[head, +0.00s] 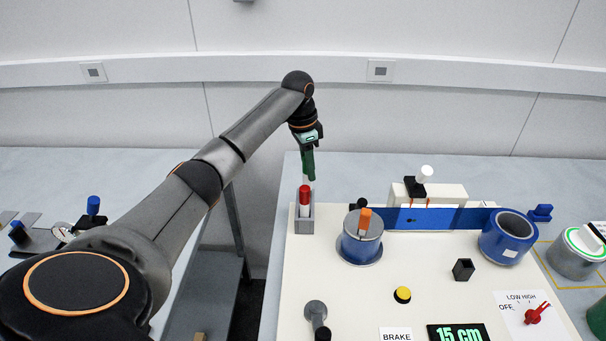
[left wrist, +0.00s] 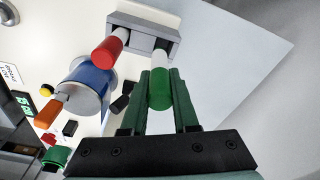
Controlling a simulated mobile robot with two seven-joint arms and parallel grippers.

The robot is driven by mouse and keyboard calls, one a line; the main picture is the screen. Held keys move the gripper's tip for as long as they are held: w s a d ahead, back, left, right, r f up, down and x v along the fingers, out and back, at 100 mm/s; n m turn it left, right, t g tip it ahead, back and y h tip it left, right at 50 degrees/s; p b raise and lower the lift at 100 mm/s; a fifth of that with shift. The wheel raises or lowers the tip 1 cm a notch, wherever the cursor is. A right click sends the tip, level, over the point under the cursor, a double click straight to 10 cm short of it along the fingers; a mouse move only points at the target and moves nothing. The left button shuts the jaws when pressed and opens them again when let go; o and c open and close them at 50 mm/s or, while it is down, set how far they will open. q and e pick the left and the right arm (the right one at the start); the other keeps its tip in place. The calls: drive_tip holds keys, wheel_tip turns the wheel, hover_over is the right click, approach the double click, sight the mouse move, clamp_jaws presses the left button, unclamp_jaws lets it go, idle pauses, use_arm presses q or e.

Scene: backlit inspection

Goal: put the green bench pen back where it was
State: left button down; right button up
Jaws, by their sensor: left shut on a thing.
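My left gripper (head: 309,176) is shut on the green bench pen (left wrist: 159,92), just above and behind the grey pen holder (head: 303,226) in the head view. In the left wrist view the pen sits between the green fingers (left wrist: 160,84), its white barrel pointing at the grey holder (left wrist: 146,34). The barrel's far end overlaps the holder there; I cannot tell whether it is inside a slot. The fingers hide most of the pen in the head view. A red pen (head: 304,195) with a white barrel stands in the holder, beside the green one. My right gripper is out of view.
Right of the holder stand a blue and grey cylinder (head: 361,246) with an orange handle and a blue panel (head: 432,219). A yellow button (head: 402,294) and a black block (head: 463,269) are nearer. A gap separates this pale bench from the left one.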

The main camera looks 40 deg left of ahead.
sight(306, 178)
use_arm(q)
drive_tip(key=shift+a+f, duration=0.2)
drive_tip(key=shift+f, duration=0.2)
drive_tip(key=f, duration=0.3)
drive_tip(key=shift+a, duration=0.3)
drive_tip(key=shift+w+d+f, duration=0.1)
drive_tip(key=shift+d+f, duration=0.05)
drive_tip(key=shift+d, duration=0.1)
drive_tip(key=c, duration=0.7)
unclamp_jaws()
drive_tip(key=r, duration=0.4)
drive_tip(key=s+r, duration=0.1)
drive_tip(key=r, duration=0.3)
drive_tip(key=r+b, duration=0.1)
drive_tip(key=r, duration=0.3)
drive_tip(key=shift+s+a, duration=0.2)
drive_tip(key=shift+a, duration=0.2)
